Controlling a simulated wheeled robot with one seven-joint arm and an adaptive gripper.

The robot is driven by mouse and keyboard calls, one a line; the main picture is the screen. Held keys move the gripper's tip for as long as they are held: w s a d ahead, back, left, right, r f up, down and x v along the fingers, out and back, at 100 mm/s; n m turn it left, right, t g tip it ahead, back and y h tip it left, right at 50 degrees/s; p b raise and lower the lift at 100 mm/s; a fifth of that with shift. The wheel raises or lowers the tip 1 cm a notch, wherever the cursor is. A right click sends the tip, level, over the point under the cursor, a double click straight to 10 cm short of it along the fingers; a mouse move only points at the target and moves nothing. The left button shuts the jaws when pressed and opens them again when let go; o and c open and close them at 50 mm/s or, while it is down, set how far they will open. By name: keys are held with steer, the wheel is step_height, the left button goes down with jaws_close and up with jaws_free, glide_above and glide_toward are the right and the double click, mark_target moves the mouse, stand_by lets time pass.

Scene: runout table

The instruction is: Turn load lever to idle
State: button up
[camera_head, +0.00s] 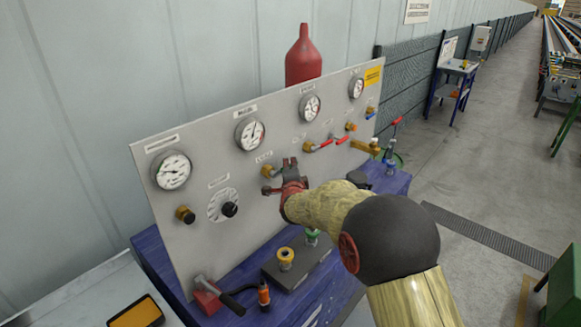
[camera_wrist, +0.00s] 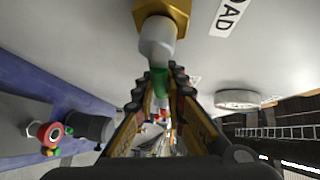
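The load lever shows in the wrist view as a brass fitting (camera_wrist: 163,12) with a grey stem and a green handle (camera_wrist: 158,82). A label ending in "OAD" (camera_wrist: 227,17) is beside it. In the head view its brass fitting (camera_head: 268,171) sits on the grey panel, just left of my gripper (camera_head: 290,165). My gripper's fingers (camera_wrist: 160,85) stand either side of the green handle, with a narrow gap between them. They look open around the handle; firm contact is not visible. My gripper hides most of the handle in the head view.
Below, a blue bench (camera_head: 160,262) holds a hammer (camera_head: 222,293), an orange-and-black tool (camera_head: 263,296) and a grey block (camera_head: 297,268) with fittings.

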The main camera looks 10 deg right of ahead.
jaws_close()
stand_by(0.3)
steer(key=shift+f, duration=0.1)
steer(key=s+a+f+m+g+y+p, duration=0.4)
steer(key=a+f+m+g+y+p, duration=0.2)
steer(key=f+m+g+y+p, duration=0.1)
steer(key=m+g+y+p, duration=0.1)
steer(key=g+y+p, duration=0.1)
steer(key=g, duration=0.1)
steer(key=shift+s+f, duration=0.15)
steer(key=shift+s, duration=0.05)
stand_by(1.1)
steer(key=shift+a+f+y, duration=0.1)
steer(key=shift+y, duration=0.2)
